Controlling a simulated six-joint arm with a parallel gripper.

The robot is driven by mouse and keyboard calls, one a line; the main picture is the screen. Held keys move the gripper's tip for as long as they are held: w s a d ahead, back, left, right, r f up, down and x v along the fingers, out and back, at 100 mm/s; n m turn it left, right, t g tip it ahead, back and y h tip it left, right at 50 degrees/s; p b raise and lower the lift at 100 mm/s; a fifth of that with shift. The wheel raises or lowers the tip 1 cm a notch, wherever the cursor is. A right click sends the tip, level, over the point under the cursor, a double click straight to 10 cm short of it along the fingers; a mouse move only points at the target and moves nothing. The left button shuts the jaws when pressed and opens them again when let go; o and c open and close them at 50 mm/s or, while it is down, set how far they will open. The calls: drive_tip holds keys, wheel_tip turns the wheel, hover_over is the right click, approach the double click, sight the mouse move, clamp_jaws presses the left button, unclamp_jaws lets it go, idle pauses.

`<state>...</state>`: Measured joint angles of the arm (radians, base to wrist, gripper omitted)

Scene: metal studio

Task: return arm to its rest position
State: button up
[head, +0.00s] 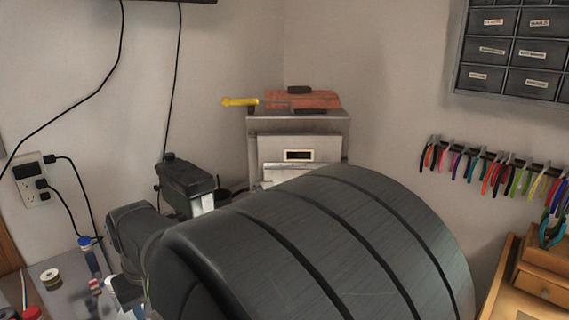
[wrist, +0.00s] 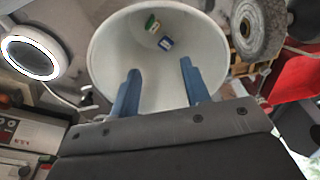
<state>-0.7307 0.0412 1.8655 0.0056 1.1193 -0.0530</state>
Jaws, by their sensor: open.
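My gripper (wrist: 160,68) shows in the wrist view with its two blue fingers wide apart and nothing between them. The fingers point toward a white round container (wrist: 108,55), and they overlap its opening in the picture. I cannot tell whether the fingertips are inside it or above it. In the head view my large dark arm link fills the lower middle, and my gripper cannot be seen there.
In the wrist view, a grey roll (wrist: 257,28) stands right of the container, beside a red surface (wrist: 292,80). A ring-shaped lamp (wrist: 30,57) is at left. In the head view, a metal cabinet (head: 340,128) stands in the corner, and pliers (head: 500,165) hang on the right wall.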

drive_tip(key=f, duration=1)
drive_tip(key=shift+w+a, duration=0.3)
wheel_tip(320, 180, up, 20)
drive_tip(key=w+a+m, duration=0.1)
drive_tip(key=w+a, duration=0.3)
drive_tip(key=w, duration=0.5)
drive_tip(key=w+a+m, duration=0.1)
drive_tip(key=w+a, duration=0.3)
drive_tip(key=w, duration=0.5)
drive_tip(key=shift+o, duration=0.6)
drive_tip(key=shift+f, duration=0.1)
